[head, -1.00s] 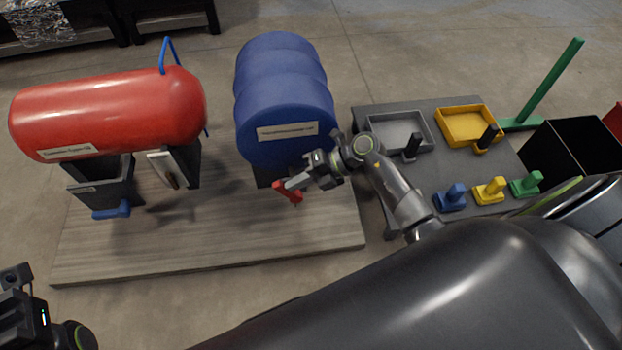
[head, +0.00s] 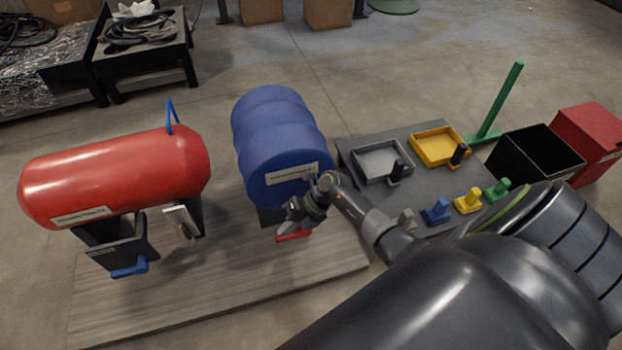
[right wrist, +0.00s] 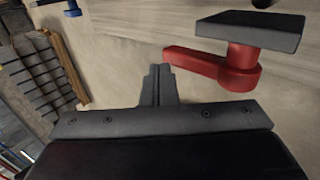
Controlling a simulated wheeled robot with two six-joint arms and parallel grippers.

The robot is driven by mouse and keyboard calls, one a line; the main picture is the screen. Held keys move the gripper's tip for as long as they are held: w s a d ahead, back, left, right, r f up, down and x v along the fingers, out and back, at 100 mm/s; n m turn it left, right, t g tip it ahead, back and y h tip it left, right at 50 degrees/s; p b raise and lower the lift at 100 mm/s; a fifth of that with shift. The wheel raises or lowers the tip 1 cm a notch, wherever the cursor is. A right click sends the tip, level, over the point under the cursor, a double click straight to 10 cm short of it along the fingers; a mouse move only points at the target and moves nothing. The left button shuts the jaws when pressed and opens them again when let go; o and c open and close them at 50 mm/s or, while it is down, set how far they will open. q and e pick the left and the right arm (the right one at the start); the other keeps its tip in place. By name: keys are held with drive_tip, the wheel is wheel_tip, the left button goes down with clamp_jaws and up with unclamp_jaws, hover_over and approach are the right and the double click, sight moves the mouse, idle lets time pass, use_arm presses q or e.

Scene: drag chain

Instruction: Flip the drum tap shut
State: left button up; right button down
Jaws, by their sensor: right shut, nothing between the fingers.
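The blue drum (head: 282,150) lies on its side, its labelled end facing me. Its red tap (head: 293,236) is low at the front, partly behind my right gripper (head: 284,229). In the right wrist view the red tap lever (right wrist: 198,63) extends left from its round pivot, beneath a dark square plate (right wrist: 252,33). My right gripper's fingers (right wrist: 158,84) are shut and empty, close to the lever's free end. I cannot tell whether they touch it. My left gripper is out of view.
A red tank (head: 120,175) with a blue-handled tap (head: 130,268) stands left on the wooden board (head: 230,290). To the right, a grey table (head: 420,183) carries a grey tray (head: 382,162), a yellow tray (head: 440,147) and small coloured blocks. A black bin (head: 540,155) stands beyond.

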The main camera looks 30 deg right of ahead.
drive_tip(key=shift+w+a+f, duration=0.15)
drive_tip(key=shift+a+f, duration=0.25)
drive_tip(key=shift+f, duration=0.15)
idle(0.4)
